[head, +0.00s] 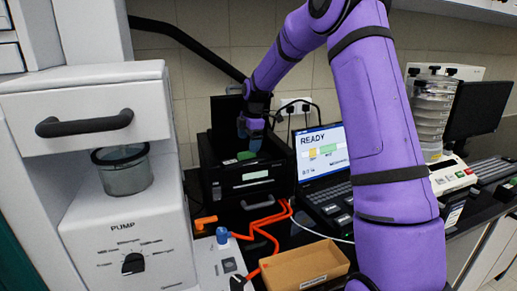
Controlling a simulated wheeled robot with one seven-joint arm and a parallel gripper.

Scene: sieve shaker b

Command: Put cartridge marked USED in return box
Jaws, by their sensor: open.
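My gripper (250,136) is open, pointing down into the open top of a black device (243,190) at the back centre. A small green piece (246,155) shows inside the device, just below my fingertips; I cannot tell whether they touch it. No USED marking can be read, so I cannot tell whether this piece is the cartridge. An open brown box (305,267) with a small white label stands at the front centre. The label is too small to read, and the part of the inside that shows looks empty.
A laptop (322,150) showing READY stands right of the device. Orange tubing (262,222) runs between the device and the brown box. A white pump unit (120,215) with a clear jar fills the left. A sieve stack (432,112) stands at the right, beyond my arm.

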